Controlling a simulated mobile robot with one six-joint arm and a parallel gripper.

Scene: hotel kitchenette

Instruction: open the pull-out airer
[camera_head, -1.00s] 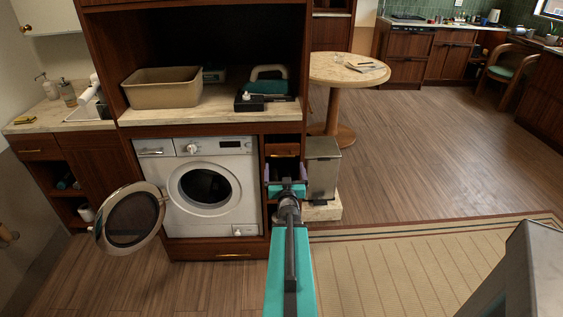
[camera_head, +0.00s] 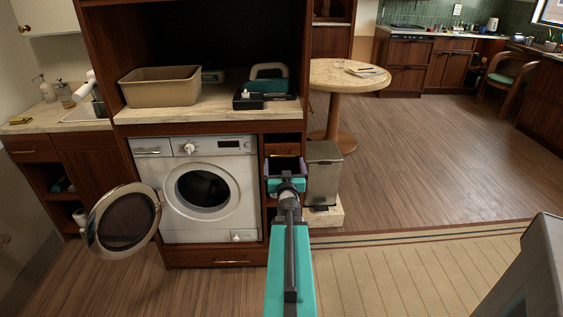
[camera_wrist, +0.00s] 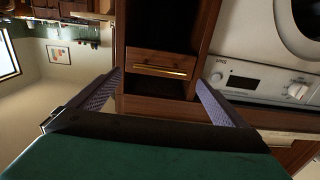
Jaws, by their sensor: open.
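The front I take for the pull-out airer (camera_wrist: 158,65) is a narrow wooden panel with a brass bar handle (camera_wrist: 160,71). It appears shut, set in a slim column beside the washing machine. In the head view my gripper (camera_head: 286,166) is in front of this column and hides most of the panel. In the wrist view my open gripper (camera_wrist: 159,78) has its two fingers apart, one on each side of the panel, with the handle between them in the picture. Nothing is held. Whether the fingers touch the panel cannot be told.
The washing machine (camera_head: 209,190) stands left of the column, its round door (camera_head: 123,219) swung open. A metal bin (camera_head: 323,172) stands close on the right. A round table (camera_head: 348,75) is behind it. Open floor (camera_head: 430,150) lies to the right.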

